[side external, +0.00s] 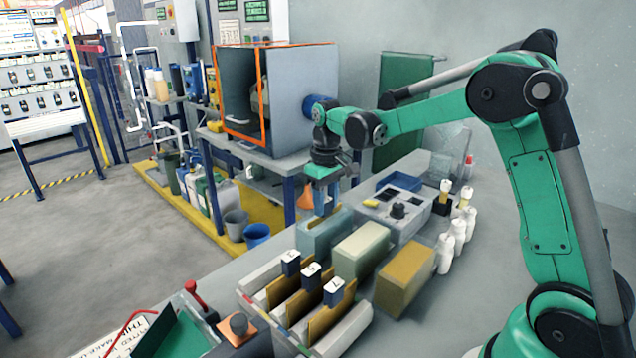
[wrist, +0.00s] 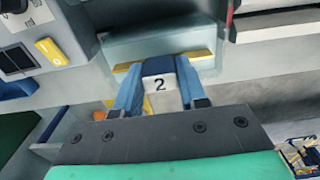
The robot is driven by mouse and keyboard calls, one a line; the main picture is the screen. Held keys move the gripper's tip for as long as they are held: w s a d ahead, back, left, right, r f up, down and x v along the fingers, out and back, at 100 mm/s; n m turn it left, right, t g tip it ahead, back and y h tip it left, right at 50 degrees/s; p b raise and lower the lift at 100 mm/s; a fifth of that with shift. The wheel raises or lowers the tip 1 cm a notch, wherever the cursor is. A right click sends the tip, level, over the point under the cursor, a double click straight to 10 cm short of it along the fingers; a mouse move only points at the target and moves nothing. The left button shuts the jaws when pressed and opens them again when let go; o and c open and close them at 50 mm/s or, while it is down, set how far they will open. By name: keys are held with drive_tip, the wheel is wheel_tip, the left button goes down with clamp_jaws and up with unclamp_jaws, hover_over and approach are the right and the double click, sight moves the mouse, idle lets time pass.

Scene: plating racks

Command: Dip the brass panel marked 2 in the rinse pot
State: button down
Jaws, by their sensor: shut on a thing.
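My gripper (wrist: 160,95) is shut on the tag of the brass panel marked 2 (wrist: 204,56). The dark-topped white tag sits between the blue fingers, with brass edge showing on both sides. In the side view my gripper (side external: 322,204) is low over the blue-grey pot (side external: 318,238), the farthest of three box-shaped pots. The panel's lower part is hidden, so how deep it sits in that pot is unclear. The pale blue-green pot also shows in the wrist view (wrist: 150,40). No pot label is readable, so I cannot tell which is the rinse pot.
A pale green pot (side external: 361,250) and an ochre pot (side external: 405,277) stand nearer. A white rack (side external: 347,332) holds three tagged brass panels. White bottles (side external: 446,255) stand to the right. A grey device (side external: 399,214) and blue tray (side external: 400,181) lie behind.

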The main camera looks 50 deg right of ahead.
drive_tip(key=shift+r, duration=0.1)
drive_tip(key=shift+r, duration=4.2)
